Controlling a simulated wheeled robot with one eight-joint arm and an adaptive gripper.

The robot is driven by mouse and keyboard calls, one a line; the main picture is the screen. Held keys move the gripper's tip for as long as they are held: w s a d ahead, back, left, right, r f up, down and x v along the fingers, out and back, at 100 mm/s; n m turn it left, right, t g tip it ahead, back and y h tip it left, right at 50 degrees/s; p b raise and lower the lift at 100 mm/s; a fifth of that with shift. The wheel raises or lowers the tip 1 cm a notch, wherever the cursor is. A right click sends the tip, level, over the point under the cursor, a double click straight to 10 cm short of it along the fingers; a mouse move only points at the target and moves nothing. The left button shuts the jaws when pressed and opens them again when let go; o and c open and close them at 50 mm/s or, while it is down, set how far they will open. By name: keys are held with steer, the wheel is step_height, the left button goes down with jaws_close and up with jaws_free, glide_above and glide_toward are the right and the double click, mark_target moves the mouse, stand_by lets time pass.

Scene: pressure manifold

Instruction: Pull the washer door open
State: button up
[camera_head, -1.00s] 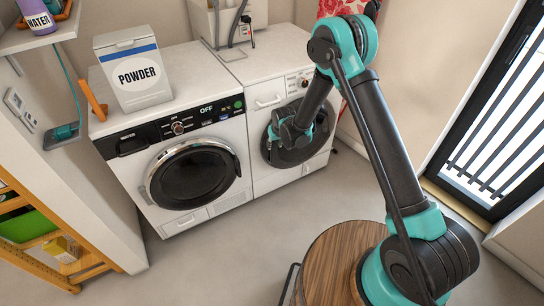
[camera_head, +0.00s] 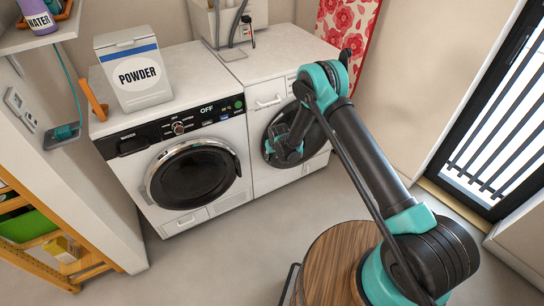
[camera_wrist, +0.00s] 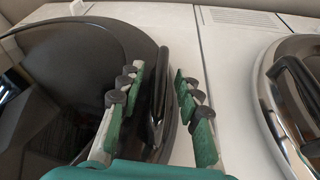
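Two white front-loading machines stand side by side. The left one (camera_head: 225,135) has a round, chrome-rimmed dark door (camera_head: 195,175), which is shut. The right one (camera_head: 265,100) has a round dark door (camera_head: 312,150), partly hidden by my arm and seemingly shut. My gripper (camera_head: 276,140) is at the left side of that right door. In the wrist view, my gripper (camera_wrist: 160,78) has its green fingers apart, one on each side of a dark upright handle (camera_wrist: 164,70) at the door's edge. I cannot tell whether they touch it. The chrome-rimmed door (camera_wrist: 290,125) shows at right.
A powder box (camera_head: 140,80) stands on the left machine. A shelf with a purple bottle (camera_head: 38,15) and an orange rack (camera_head: 60,255) are at the left. A round wooden top (camera_head: 325,260) is beneath my arm. The floor (camera_head: 200,265) before the machines is clear.

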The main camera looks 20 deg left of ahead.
jaws_close()
stand_by(0.3)
stand_by(0.3)
